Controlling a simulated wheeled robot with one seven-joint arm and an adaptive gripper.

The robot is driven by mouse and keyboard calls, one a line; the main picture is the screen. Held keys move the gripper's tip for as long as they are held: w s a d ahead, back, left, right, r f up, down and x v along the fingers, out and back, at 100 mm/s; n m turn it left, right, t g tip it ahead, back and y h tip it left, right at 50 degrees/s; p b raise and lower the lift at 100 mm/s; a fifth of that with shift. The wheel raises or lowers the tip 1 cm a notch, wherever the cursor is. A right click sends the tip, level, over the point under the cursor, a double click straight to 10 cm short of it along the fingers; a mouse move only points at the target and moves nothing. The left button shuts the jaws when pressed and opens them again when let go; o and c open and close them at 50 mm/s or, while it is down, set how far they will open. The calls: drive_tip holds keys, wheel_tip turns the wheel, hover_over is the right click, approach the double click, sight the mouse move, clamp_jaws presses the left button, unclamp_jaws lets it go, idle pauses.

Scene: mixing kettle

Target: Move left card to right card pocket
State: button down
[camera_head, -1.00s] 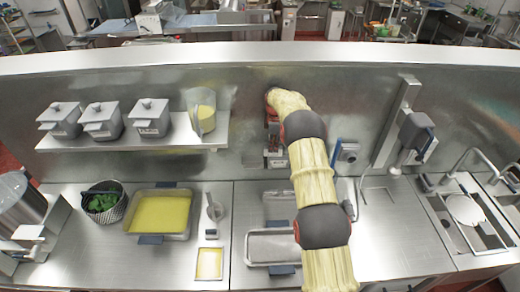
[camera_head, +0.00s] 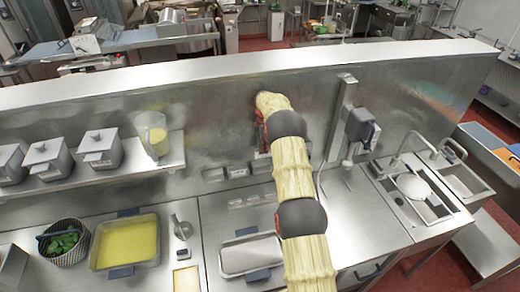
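Several small grey pockets sit in a row low on the steel back wall, among them a left one (camera_head: 213,174) and one to its right (camera_head: 237,171). I cannot make out the cards or tell which pocket holds one. My arm reaches from the bottom of the head view up to the wall and bends down there. My gripper (camera_head: 262,152) is at its far end, close to the wall, just above the right part of the pocket row. It is small, dark and partly hidden by my arm, so its fingers and anything between them are unclear.
A shelf (camera_head: 100,181) with grey lidded containers and a yellow-filled jug (camera_head: 152,134) is at left. Below are a yellow-filled pan (camera_head: 126,240), a basket of greens (camera_head: 64,241) and an empty tray (camera_head: 250,254). A wall-mounted device (camera_head: 361,128) and sinks (camera_head: 463,182) are at right.

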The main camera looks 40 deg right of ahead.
sight(263, 157)
drive_tip(key=shift+f, duration=2.8)
drive_tip(key=shift+r, duration=0.15)
drive_tip(key=shift+b, duration=0.4)
drive_tip(key=shift+f+b, duration=0.3)
drive_tip(key=shift+b, duration=0.45)
drive_tip(key=shift+f, duration=0.15)
drive_tip(key=shift+f+b, duration=1.55)
drive_tip(key=shift+f, duration=0.3)
drive_tip(key=shift+f, duration=0.2)
drive_tip(key=c, duration=2)
unclamp_jaws()
